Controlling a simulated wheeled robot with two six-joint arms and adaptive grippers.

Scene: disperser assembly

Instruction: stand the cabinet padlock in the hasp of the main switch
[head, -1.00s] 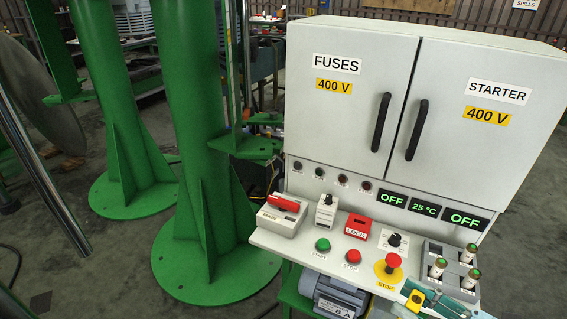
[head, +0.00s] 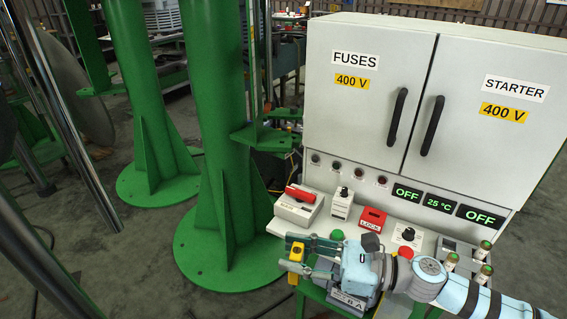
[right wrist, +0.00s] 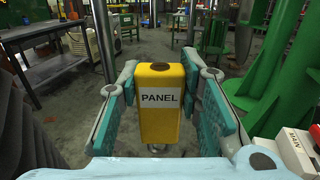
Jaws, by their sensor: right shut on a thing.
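The padlock, a yellow block marked PANEL, sits upright between the fingers of my right gripper in the right wrist view (right wrist: 160,105); it also shows in the head view (head: 292,241). My right gripper (head: 300,256) is shut on it, in front of the console's left front edge. It shows in the right wrist view (right wrist: 163,100) too. The main switch (head: 297,210), a pale box with a red handle, is on the console's left end, beyond the gripper. Its edge shows at the lower right of the wrist view (right wrist: 298,152). I cannot make out its hasp. My left gripper is not in view.
The console has a grey switch (head: 342,204), a red LOCK block (head: 373,218), a knob (head: 407,237) and a green button (head: 337,235). The cabinet (head: 430,110) rises behind. A green column (head: 222,130) stands to the left.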

